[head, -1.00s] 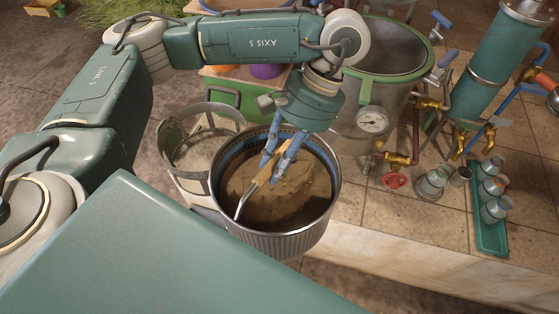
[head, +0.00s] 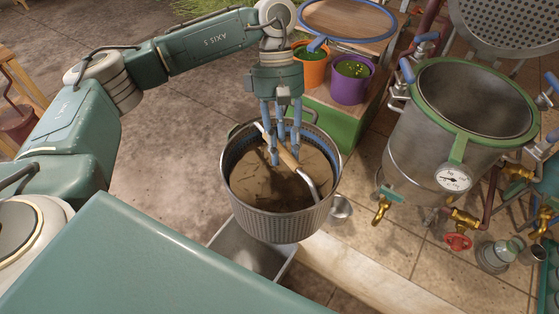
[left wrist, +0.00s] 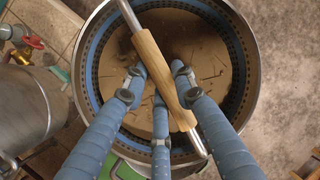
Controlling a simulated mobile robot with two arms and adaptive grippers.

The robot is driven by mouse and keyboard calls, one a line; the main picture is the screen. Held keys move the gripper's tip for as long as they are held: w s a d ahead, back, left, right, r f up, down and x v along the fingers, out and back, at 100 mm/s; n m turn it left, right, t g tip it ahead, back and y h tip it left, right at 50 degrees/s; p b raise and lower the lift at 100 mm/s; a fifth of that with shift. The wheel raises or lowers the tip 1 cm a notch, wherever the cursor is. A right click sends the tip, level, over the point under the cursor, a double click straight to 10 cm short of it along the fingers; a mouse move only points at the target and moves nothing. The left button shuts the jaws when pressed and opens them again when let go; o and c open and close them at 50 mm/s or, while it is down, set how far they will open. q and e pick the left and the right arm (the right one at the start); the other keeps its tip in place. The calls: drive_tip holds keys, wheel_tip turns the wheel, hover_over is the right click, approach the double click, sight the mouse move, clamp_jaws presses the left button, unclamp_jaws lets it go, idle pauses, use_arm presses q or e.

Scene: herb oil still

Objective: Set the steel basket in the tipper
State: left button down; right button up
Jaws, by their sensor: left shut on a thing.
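The steel basket (head: 285,220) has a perforated wall and brown matter inside. It hangs upright from its bail handle with a wooden grip (head: 287,157). My left gripper (head: 280,150) comes down from above, its blue fingers shut on that grip. The left wrist view shows the fingers (left wrist: 158,85) around the wooden grip (left wrist: 163,75) inside the basket rim (left wrist: 84,60). A curved bar (head: 238,128) behind the basket's far rim may be part of the tipper. The basket hides most of what lies behind, so I cannot tell whether it touches the tipper. My right gripper is not in view.
A grey metal trough (head: 232,246) lies below the basket. The still pot (head: 425,140) with a green rim, gauge (head: 454,178) and brass taps stands to the right. Orange (head: 311,72) and purple (head: 349,88) buckets stand behind. Paved floor at left is clear.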

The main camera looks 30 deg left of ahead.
use_arm(q)
drive_tip(key=w+a+r+n+t, duration=0.1)
drive_tip(key=w+a+n+t, duration=0.3)
drive_tip(key=n, duration=0.7)
drive_tip(key=w+a+n+t, duration=0.4)
drive_tip(key=w+a+n, duration=0.3)
drive_tip(key=w+n, duration=0.4)
drive_tip(key=shift+w+a+r, duration=0.4)
drive_tip(key=shift+w, duration=0.05)
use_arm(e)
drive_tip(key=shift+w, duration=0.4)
use_arm(q)
drive_tip(key=shift+f+b, duration=0.25)
drive_tip(key=shift+b, duration=0.05)
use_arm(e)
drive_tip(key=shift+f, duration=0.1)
use_arm(q)
drive_tip(key=shift+f+b, duration=1.85)
drive_tip(key=shift+f, duration=0.65)
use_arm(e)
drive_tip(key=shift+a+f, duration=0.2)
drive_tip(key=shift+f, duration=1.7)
use_arm(q)
drive_tip(key=shift+d, duration=0.1)
